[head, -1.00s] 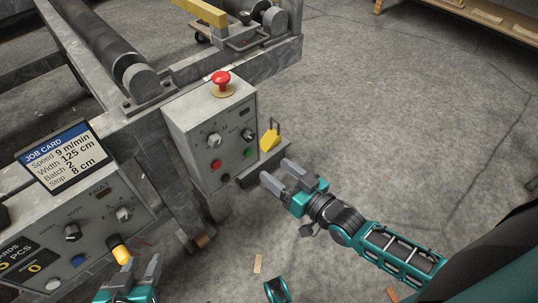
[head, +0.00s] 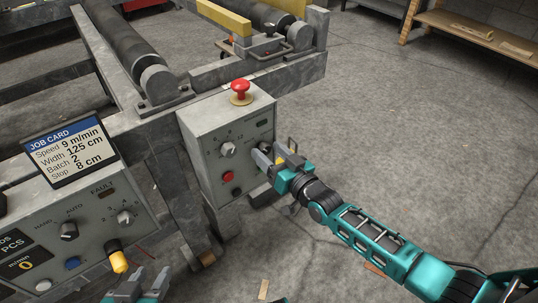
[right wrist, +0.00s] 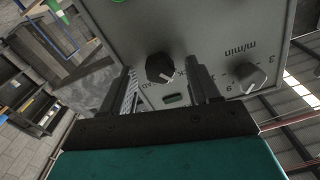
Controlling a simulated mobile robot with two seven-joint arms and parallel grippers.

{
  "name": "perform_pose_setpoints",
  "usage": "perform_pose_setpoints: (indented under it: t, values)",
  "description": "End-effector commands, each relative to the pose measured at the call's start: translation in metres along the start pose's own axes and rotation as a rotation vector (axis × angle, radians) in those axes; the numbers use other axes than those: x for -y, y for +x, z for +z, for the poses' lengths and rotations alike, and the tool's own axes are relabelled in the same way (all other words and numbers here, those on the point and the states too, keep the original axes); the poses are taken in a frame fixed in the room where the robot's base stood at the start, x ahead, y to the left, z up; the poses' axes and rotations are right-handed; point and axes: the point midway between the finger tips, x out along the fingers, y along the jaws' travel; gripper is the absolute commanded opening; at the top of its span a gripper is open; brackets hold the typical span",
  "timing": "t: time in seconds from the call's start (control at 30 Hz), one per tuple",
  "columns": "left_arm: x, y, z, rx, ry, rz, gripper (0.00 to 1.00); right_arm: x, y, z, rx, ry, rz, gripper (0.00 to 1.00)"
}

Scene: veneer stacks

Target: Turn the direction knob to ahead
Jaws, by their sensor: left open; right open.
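The direction knob (right wrist: 160,67) is a dark round knob with a white pointer line on the grey control box (head: 205,125). In the right wrist view, which is upside down, part of a label shows beside it, and its pointer slants to the lower right. My right gripper (head: 270,153) is open at the box's front, with a finger on each side of the knob (right wrist: 167,75). I cannot tell whether the fingers touch it. In the head view the gripper largely hides the knob. My left gripper (head: 150,279) is open and empty at the bottom edge.
A grey speed knob (right wrist: 250,77) marked m/min sits close to the right gripper. A red button (head: 228,176) and a red mushroom stop button (head: 241,90) are on the same box. The job card (head: 68,150) stands above another panel at left. Open floor lies right.

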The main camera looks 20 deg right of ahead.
Motion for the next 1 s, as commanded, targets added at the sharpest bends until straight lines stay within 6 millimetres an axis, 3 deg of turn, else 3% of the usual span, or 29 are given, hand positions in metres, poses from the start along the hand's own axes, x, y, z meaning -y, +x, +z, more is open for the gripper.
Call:
perform_pose_setpoints:
  t: [0.37,1.0]
  values:
    - [-0.0049,0.0006,-0.0027,-0.006,-0.014,0.006,0.43,0.0004,0.0077,-0.0003,0.001,0.0,0.0,0.61]
    - [-0.0035,0.001,-0.001,-0.003,-0.007,0.005,0.43,0.0002,0.0072,-0.0001,0.001,0.0,0.0,0.05]
